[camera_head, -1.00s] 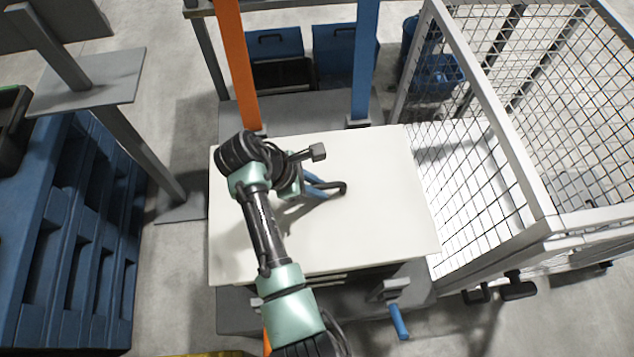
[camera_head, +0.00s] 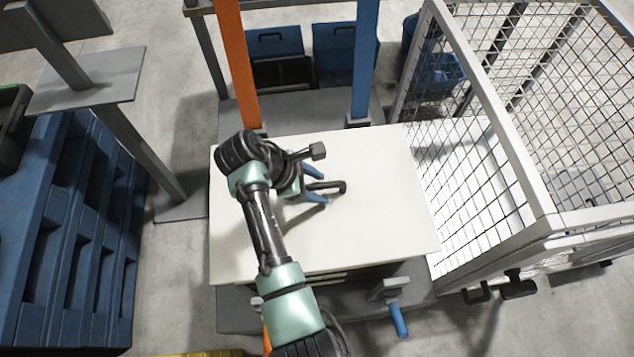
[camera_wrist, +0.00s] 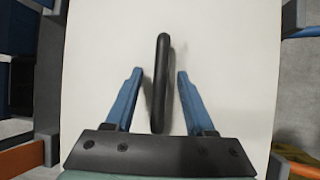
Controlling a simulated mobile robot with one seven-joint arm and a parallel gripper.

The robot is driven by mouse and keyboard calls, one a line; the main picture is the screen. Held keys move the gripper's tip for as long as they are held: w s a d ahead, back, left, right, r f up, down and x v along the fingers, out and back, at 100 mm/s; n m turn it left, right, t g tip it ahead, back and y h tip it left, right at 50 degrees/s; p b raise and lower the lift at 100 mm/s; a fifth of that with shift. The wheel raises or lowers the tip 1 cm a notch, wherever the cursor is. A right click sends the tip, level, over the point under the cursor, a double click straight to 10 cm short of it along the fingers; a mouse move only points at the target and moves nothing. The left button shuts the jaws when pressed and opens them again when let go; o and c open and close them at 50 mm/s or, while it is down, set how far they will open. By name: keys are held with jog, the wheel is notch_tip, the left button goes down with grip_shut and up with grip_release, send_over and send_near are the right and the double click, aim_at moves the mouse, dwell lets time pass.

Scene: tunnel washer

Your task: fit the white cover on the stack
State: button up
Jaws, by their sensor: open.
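The white cover (camera_head: 380,235) is a broad flat panel lying on top of the stack, whose dark layered edge (camera_head: 345,275) shows below the cover's front side. A black bar handle (camera_head: 328,187) stands on the cover; in the wrist view the handle (camera_wrist: 162,85) runs up the middle of the picture. My gripper (camera_head: 319,186) is over the cover with its blue fingers apart. In the wrist view my gripper (camera_wrist: 154,75) is open, one finger on each side of the handle, with a gap on both sides. Much of the cover's left part is hidden by my arm.
An orange post (camera_head: 238,65) and a blue post (camera_head: 365,60) rise behind the cover. A wire mesh cage (camera_head: 500,110) stands close on the right. A blue-handled clamp (camera_head: 397,318) sticks out at the front. Blue pallets (camera_head: 75,230) are stacked at left.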

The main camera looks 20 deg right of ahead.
jog(key=p+v, duration=0.2)
jog(key=v, duration=1.1)
